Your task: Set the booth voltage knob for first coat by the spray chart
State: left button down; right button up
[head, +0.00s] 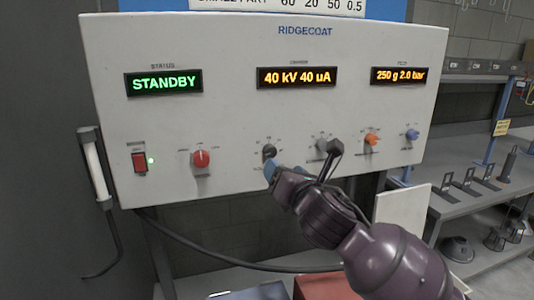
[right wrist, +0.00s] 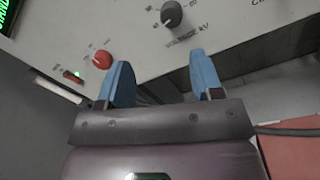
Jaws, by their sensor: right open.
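The dark grey voltage knob (head: 269,151) is on the lower middle of the white RIDGECOAT panel (head: 220,110). In the right wrist view the knob (right wrist: 171,14) has "kV" printed beside it. The charger display (head: 297,77) above it reads 40 kV 40 uA. My right gripper (head: 271,170) is just below the knob in the head view. In the wrist view its blue fingers (right wrist: 163,78) are apart and empty, with the knob beyond them. The spray chart (head: 280,5) is cut off at the top; only a SMALL PART row, 60 20 50 0.5, shows. My left gripper is out of view.
A red knob (head: 201,158) and a red lit switch (head: 140,162) are left of the voltage knob. The status display (head: 164,83) reads STANDBY.

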aim_at(271, 154)
jog(key=w+n, duration=0.1)
jog(key=w, duration=0.2)
jog(key=w+a+n, duration=0.1)
jog(key=w, duration=0.2)
jog(key=w+a+n+h, duration=0.1)
jog(key=w+n, duration=0.1)
jog(key=w, duration=0.1)
jog(key=shift+w+a+f, duration=0.15)
jog(key=shift+f, duration=0.1)
jog(key=shift+w+a, duration=0.2)
jog(key=shift+w, duration=0.45)
